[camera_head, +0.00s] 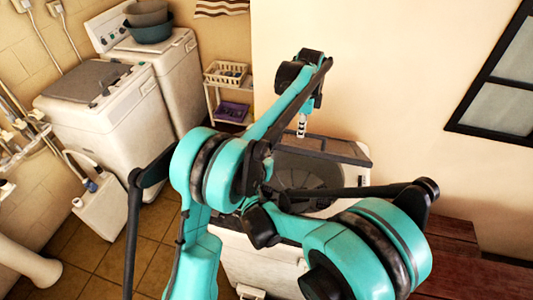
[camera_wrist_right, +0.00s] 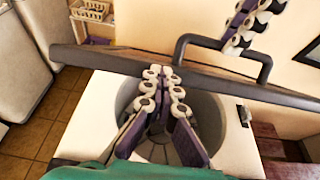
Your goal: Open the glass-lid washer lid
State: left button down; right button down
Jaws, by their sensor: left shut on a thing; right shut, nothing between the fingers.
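The glass-lid washer (camera_head: 355,176) stands at centre in the head view, its round drum (camera_head: 290,178) partly behind my arms; the drum also shows in the right wrist view (camera_wrist_right: 205,115). The lid (camera_wrist_right: 110,60) appears raised, a dark bar seen nearly edge-on across the right wrist view, with a dark U-shaped handle (camera_wrist_right: 190,39). My left gripper (camera_head: 302,132) points down over the washer's back; in the right wrist view its striped fingers (camera_wrist_right: 238,40) are shut on the handle. My right gripper (camera_wrist_right: 170,75) is shut and empty over the drum; my arms hide it in the head view.
Two white washers (camera_head: 120,120) stand at the left, one carrying basins (camera_head: 150,30). A shelf with a basket (camera_head: 225,75) stands behind. A white jug (camera_head: 100,210) is on the tiled floor. Brown wooden steps (camera_head: 480,265) lie right of the washer.

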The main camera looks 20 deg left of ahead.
pick_arm(q)
jog(key=c, duration=1.7)
grip_release()
jog(key=shift+w+f, duration=0.15)
jog(key=shift+w, duration=0.1)
jog(key=shift+o, duration=0.8)
jog(key=shift+s, duration=0.1)
